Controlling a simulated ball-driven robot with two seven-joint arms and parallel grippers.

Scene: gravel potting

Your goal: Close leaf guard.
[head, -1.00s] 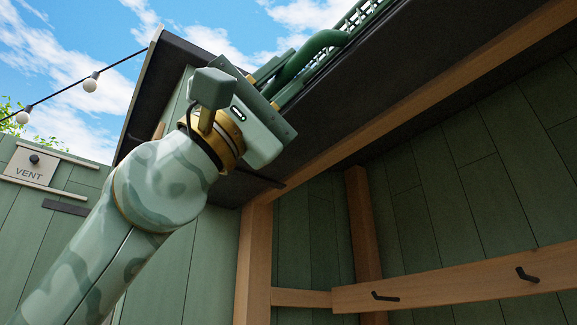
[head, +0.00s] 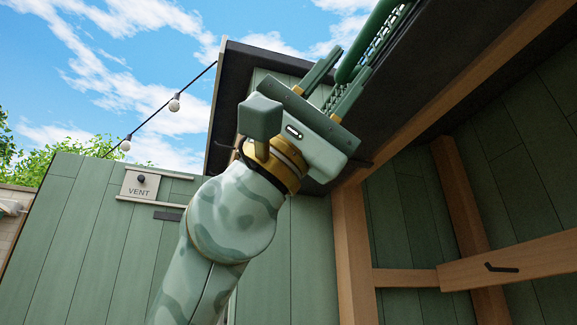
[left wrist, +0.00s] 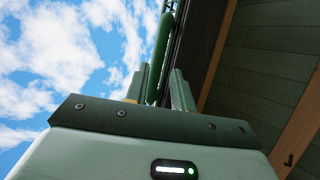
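The leaf guard (head: 392,34) is a dark green mesh panel with a thick green bar (head: 368,38) at the dark roof edge, running out of the top of the head view. Its hinge and far end are out of view. My left gripper (head: 354,58) points up at it with its two fingers apart, and mesh shows between them. In the left wrist view the bar (left wrist: 162,45) runs down between the finger tips (left wrist: 158,74). I cannot tell if either finger touches it. My right gripper is in no view.
The dark roof eave (head: 440,55) and a wooden beam (head: 455,85) lie close to the right of the gripper. A wooden post (head: 352,255) stands below. A green wall with a VENT plate (head: 140,186) and a string of bulbs (head: 174,104) are left. Open sky lies upper left.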

